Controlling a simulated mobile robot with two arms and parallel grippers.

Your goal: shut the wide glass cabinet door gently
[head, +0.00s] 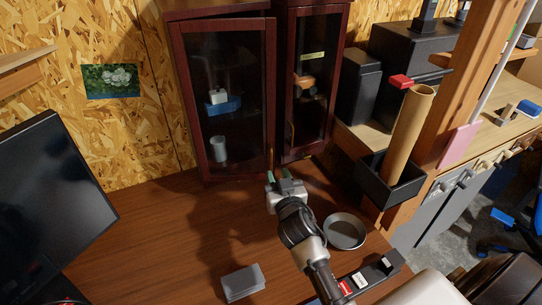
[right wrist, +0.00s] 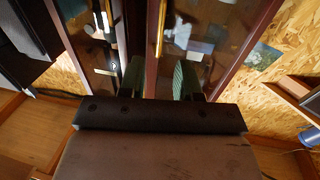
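The dark red cabinet has a wide glass door (head: 230,95) on its left side, in the head view. This door stands slightly ajar, its free edge a little forward of the cabinet front. A brass handle (right wrist: 160,28) on it shows in the right wrist view. The narrower glass door (head: 312,80) is to its right. My right gripper (head: 279,175) is in front of the wide door's lower free corner, its green fingers apart with nothing held. The fingers also show in the right wrist view (right wrist: 160,78); whether they touch the door I cannot tell. My left gripper is out of view.
A round metal pan (head: 345,231) lies right of my right arm. A grey block (head: 242,282) lies near the front. A monitor (head: 50,195) stands at left, and a black bin (head: 390,180) holds a cardboard tube.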

